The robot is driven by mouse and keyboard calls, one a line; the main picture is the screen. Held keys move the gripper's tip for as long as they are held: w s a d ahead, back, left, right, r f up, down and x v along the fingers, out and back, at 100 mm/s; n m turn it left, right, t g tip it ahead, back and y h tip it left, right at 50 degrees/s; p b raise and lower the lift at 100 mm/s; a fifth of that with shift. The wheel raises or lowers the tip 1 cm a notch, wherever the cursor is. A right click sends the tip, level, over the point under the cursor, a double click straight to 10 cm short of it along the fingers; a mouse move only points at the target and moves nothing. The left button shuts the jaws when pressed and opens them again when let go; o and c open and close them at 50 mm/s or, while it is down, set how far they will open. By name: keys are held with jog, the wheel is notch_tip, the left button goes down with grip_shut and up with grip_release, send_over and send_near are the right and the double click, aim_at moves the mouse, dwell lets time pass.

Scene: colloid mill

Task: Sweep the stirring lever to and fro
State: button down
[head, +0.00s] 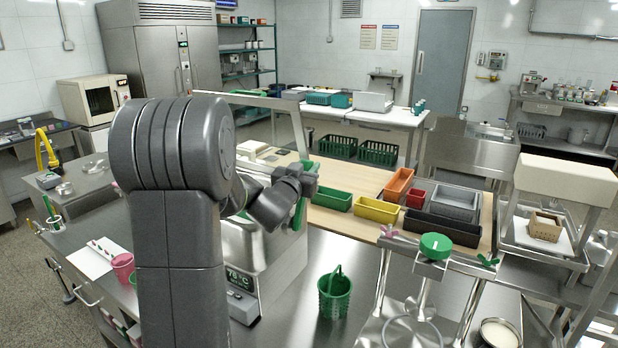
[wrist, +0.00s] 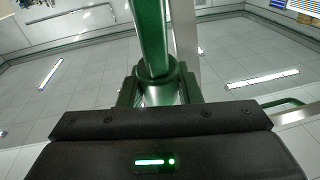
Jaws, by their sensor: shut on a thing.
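The stirring lever shows in the wrist view as a green bar (wrist: 151,38) that rises from a round dark green collar (wrist: 156,82). My gripper (wrist: 157,95) is shut on it, with a dark finger on each side of the collar. In the head view my gripper (head: 304,183) is at the upper right of the steel mill (head: 283,266), which has a lit temperature display (head: 241,281). Green parts show beside the gripper there. My arm hides much of the mill and most of the lever.
A green basket (head: 334,297) stands on the steel bench right of the mill. Behind are a green bin (head: 331,199), a yellow bin (head: 376,210) and an orange bin (head: 399,184). A steel stand with a green knob (head: 435,243) is at the right front.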

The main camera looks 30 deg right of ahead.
jog(key=shift+s+a+n+t+h+b, duration=0.1)
jog(key=shift+s+a+t+h+b, duration=0.5)
jog(key=shift+b, duration=1.3)
jog(key=shift+s+a+n+t+h+b, duration=0.15)
jog(key=shift+a+b, duration=0.7)
jog(key=shift+b, duration=1.05)
jog(key=shift+s+a+n+t+h+b, duration=0.1)
jog(key=shift+s+a+t+h+b, duration=0.5)
jog(key=shift+b, duration=1.3)
jog(key=shift+s+a+n+t+h+b, duration=0.3)
jog(key=shift+a+b, duration=0.6)
jog(key=shift+b, duration=1.25)
jog(key=shift+s+a+n+t+h+b, duration=0.15)
jog(key=shift+s+a+t+h+b, duration=0.55)
jog(key=shift+b, duration=1.5)
jog(key=shift+s+a+n+t+h+b, duration=0.2)
jog(key=shift+a+b, duration=0.85)
jog(key=shift+b, duration=1.1)
jog(key=shift+w+a, duration=0.1)
jog(key=c, duration=1)
grip_release()
jog(key=shift+c, duration=0.2)
jog(key=s+a, duration=0.8)
jog(key=a, duration=0.2)
jog(key=shift+f, duration=0.35)
